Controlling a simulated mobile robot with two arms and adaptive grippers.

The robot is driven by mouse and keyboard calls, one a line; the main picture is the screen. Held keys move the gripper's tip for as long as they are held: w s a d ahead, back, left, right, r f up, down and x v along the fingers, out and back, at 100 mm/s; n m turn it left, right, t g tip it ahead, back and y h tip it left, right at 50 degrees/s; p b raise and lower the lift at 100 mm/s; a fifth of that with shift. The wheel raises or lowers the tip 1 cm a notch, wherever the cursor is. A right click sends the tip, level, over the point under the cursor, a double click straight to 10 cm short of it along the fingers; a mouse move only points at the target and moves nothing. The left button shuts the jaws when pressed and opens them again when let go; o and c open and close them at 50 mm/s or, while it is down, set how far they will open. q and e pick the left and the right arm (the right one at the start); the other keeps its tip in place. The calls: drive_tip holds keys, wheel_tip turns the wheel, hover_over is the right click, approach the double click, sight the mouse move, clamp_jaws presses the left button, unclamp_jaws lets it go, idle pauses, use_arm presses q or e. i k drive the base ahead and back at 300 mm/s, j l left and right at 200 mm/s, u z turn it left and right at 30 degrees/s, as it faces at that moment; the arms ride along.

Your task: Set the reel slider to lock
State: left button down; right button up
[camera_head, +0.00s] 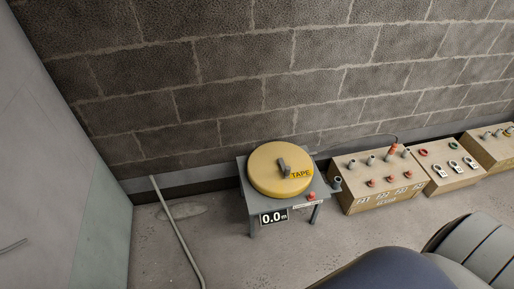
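A round yellow reel (265,174) marked "TAPE" lies flat on a small grey stand (247,201) against the wall. A grey handle (284,167) stands up on its top. A small red knob (311,196) sits at the stand's front right corner, beside a white label strip (306,204). The knob may be the slider; the label text is too small to read, so I cannot tell its setting. A display (273,217) on the stand's front reads "0.0 m". Neither of my grippers shows.
Wooden boxes with conduit stubs (373,206), rings and tags (451,184) stand right of the stand along the block wall. A thin grey pipe (178,232) leans at left near a pale panel (70,160). Floor in front of the stand is clear; my own body fills the lower right.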

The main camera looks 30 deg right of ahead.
sight(312, 197)
drive_tip(key=z, duration=1.05)
